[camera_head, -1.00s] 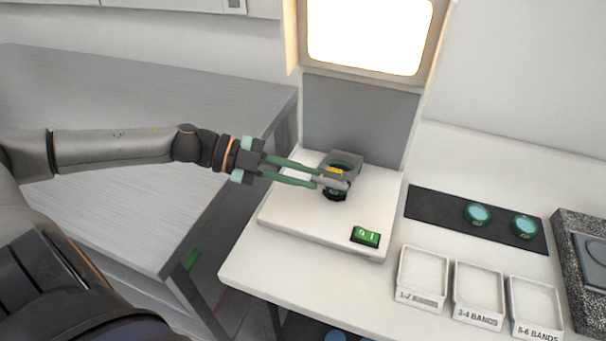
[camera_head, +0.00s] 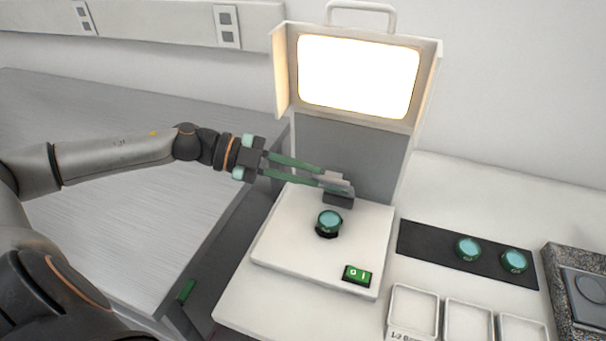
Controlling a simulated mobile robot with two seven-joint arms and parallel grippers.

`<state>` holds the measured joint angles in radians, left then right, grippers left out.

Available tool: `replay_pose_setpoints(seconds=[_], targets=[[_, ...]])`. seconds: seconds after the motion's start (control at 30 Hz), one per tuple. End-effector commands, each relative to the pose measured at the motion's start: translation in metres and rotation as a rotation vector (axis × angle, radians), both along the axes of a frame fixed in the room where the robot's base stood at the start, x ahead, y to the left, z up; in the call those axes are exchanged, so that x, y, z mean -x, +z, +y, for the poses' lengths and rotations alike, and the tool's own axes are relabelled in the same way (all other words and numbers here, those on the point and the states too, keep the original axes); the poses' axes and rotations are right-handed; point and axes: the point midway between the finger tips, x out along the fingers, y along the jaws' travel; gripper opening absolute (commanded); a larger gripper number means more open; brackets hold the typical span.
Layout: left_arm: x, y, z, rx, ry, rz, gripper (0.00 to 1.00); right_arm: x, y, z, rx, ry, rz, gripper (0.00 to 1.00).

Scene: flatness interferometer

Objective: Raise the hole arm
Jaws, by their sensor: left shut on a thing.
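The hole arm (camera_head: 339,198) is a small dark grey part at the back of the white instrument base (camera_head: 290,242), in front of the grey upright panel. It stands tilted up, clear of the round teal-topped disc (camera_head: 329,219) on its dark seat. My left gripper (camera_head: 326,178) comes in from the left, its green fingers shut on the upper end of the hole arm. The fingertips partly hide the grip. My right gripper is not in view.
A lit screen in a white housing (camera_head: 428,95) stands above the base. A green switch (camera_head: 357,274) is at the base's front. At right are a dark mat (camera_head: 413,240) with two teal discs, white trays (camera_head: 414,305) and a speckled stone block (camera_head: 560,262).

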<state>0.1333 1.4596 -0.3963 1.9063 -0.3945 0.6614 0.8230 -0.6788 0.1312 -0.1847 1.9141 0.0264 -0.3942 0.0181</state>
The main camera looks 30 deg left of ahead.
Motion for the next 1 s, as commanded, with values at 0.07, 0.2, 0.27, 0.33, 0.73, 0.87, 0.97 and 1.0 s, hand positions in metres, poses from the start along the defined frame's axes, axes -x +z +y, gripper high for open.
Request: replay_pose_setpoints(seconds=[0.07,0.2,0.27,0.33,0.73,0.87,0.97,1.0], targets=[[-0.0014,0.0002,0.0012,-0.003,0.004,-0.003,0.0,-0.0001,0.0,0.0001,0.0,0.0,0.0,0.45],[-0.0012,0.0,0.0011,-0.003,0.004,-0.003,0.0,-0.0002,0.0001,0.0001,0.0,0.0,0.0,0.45],[-0.0012,0.0,0.0011,-0.003,0.004,-0.003,0.0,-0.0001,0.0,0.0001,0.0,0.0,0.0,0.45],[-0.0011,-0.0001,0.0011,-0.003,0.004,-0.003,0.19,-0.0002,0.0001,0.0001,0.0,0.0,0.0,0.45],[-0.0002,-0.0002,0.0004,-0.001,0.0,-0.001,0.46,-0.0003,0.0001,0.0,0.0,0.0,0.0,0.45],[0.0005,-0.0002,0.001,-0.002,0.0,0.0,0.46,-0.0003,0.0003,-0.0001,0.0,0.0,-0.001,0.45],[0.0025,-0.0001,0.0041,-0.003,0.0,0.004,0.46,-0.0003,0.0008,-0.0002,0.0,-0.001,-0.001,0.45],[0.0037,0.0003,0.0061,-0.005,0.0,0.004,0.46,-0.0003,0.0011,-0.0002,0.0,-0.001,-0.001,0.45]])
